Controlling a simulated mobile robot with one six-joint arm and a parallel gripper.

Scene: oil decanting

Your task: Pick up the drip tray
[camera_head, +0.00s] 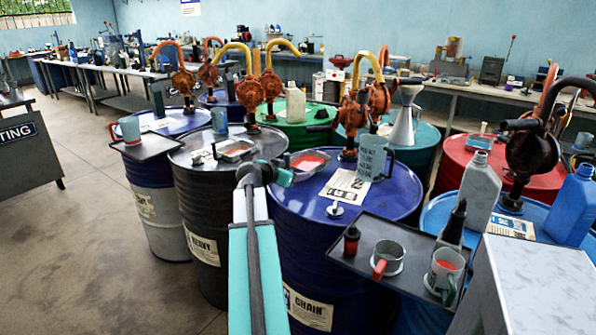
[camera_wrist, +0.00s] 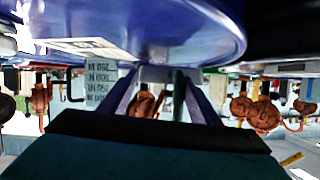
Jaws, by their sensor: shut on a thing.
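A small shallow metal drip tray (camera_head: 307,161) with red liquid in it is at the left side of the blue drum's top in the head view. My gripper (camera_head: 284,174) reaches in from the front and is shut on the tray's near end. In the wrist view, my fingers (camera_wrist: 158,90) close on a grey piece of the tray (camera_wrist: 155,73); most of it is hidden there. I cannot tell whether the tray touches the drum. A second metal tray (camera_head: 236,149) lies on the dark drum to the left.
The blue drum (camera_head: 395,207) also carries a grey-blue mug (camera_head: 372,158), a paper sheet (camera_head: 345,187) and a rust-brown pump. A dark shelf (camera_head: 398,262) with mugs and a small bottle juts out at front right. Open floor (camera_head: 85,230) lies left.

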